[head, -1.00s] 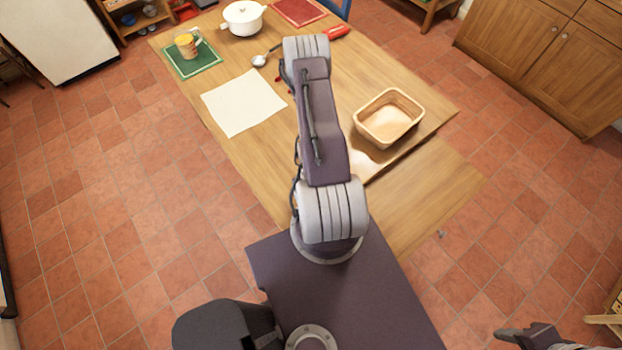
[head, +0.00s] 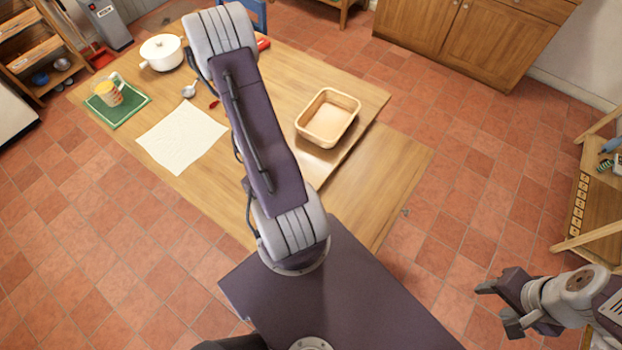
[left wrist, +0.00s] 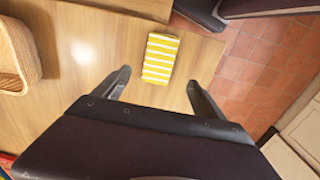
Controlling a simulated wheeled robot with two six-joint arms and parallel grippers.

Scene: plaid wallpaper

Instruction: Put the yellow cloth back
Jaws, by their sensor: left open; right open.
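A yellow cloth with white stripes (left wrist: 161,58) lies folded on the wooden table (left wrist: 95,75) in the left wrist view. My left gripper (left wrist: 158,84) is open and empty, and the cloth shows just beyond and between its fingertips; how high above the table they are I cannot tell. In the head view the cloth does not show, and my left arm hides its own gripper. My right gripper (head: 494,301) is open and empty over the floor at the lower right of the head view, far from the cloth.
On the table are a wicker basket (head: 326,120), a white sheet (head: 172,142), a green mat (head: 126,112) with a mug (head: 109,93), a white pot (head: 161,53) and a spoon (head: 189,89). A wooden rack (head: 588,205) stands right. The tiled floor between is clear.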

